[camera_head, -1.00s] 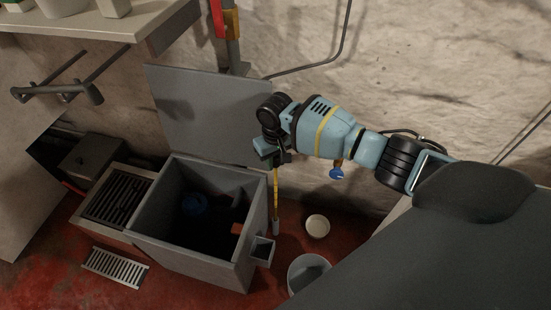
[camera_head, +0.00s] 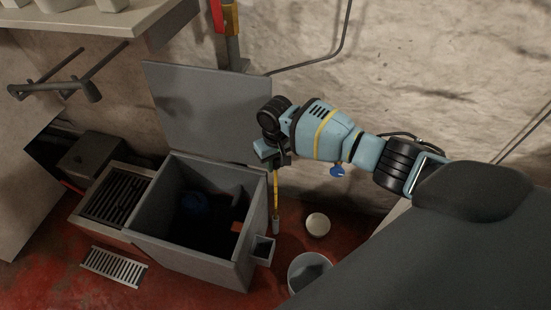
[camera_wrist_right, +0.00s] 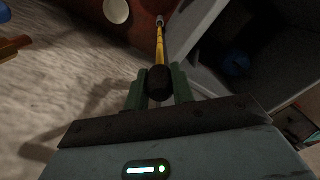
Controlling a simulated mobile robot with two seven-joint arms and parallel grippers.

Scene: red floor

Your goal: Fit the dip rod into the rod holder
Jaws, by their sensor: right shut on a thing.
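The dip rod (camera_head: 276,190) is a thin yellow rod with a grey lower end, hanging nearly upright beside the right wall of the open grey bin. My right gripper (camera_head: 271,158) is shut on its top. In the right wrist view the green fingers (camera_wrist_right: 158,92) close around the black handle, and the yellow rod (camera_wrist_right: 160,42) points away to a grey tip over the red floor. A small grey open-topped box (camera_head: 263,247) on the bin's right side may be the rod holder; the rod's lower end is beside it, apart from it in the picture. My left gripper is not in view.
The grey bin (camera_head: 190,262) has its lid (camera_head: 205,105) raised and dark contents. A cream bowl (camera_head: 318,224) and a bucket (camera_head: 292,284) stand on the red floor to the right. A floor grate (camera_head: 115,267) lies at left. The rough wall is close behind my arm.

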